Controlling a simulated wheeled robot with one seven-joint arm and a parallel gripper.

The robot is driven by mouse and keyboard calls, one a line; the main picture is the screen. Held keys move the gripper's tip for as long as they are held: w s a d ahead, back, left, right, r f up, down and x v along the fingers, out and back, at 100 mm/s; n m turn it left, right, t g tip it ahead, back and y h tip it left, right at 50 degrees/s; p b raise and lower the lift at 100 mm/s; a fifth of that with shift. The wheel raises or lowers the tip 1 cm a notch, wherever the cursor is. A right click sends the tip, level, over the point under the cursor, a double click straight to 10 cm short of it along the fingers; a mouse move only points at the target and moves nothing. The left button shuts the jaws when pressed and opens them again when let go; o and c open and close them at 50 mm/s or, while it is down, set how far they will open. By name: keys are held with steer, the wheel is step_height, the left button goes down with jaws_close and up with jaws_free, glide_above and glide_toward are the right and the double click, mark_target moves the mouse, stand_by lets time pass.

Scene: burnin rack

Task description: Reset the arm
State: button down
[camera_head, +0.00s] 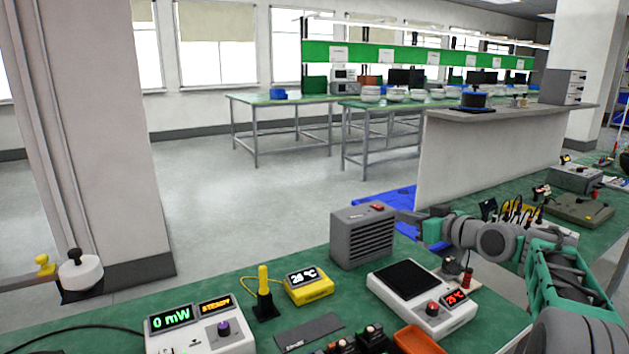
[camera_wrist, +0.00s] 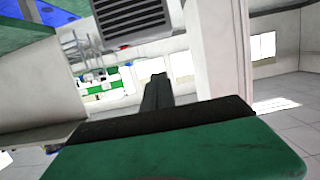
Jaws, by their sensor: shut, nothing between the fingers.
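My gripper (camera_head: 408,216) is at the end of my green and grey arm, which reaches in from the right in the head view. It is held above the green bench, beside the right side of a grey vented box (camera_head: 362,236) with a red switch on top. I cannot tell whether it touches the box. In the wrist view the fingers (camera_wrist: 156,90) show as one narrow dark shape, shut and empty. The vented box (camera_wrist: 130,18) also shows at the top of the wrist view, with its slats facing the camera.
The green bench (camera_head: 245,285) carries a power meter (camera_head: 200,330) reading 0 mW, a yellow thermometer (camera_head: 308,285) reading 26 °C, a white hotplate (camera_head: 424,300) reading 25 °C and an orange tray (camera_head: 417,341). Cabled equipment stands at the right. A pillar (camera_head: 85,130) rises at the left.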

steer(key=s+a+f+m+g+h+p, duration=0.1)
steer(key=s+a+g+h+p, duration=0.2)
steer(key=s, duration=0.4)
steer(key=s+a+f+m+g+h+p, duration=0.1)
steer(key=s+a+f+m+g+p, duration=0.1)
steer(key=s+a+p, duration=0.45)
steer(key=s+d+f+m+g+h+p, duration=0.1)
steer(key=s+f+g+p, duration=0.1)
steer(key=s, duration=0.9)
steer(key=s+d+f+m+g+h+p, duration=0.1)
steer(key=s+f+g+h, duration=0.1)
steer(key=s, duration=0.9)
steer(key=shift+d+f+m+g+p, duration=0.15)
steer(key=shift+f+m+g+p, duration=0.15)
steer(key=shift+f+g+p, duration=0.25)
steer(key=shift+s+r, duration=0.1)
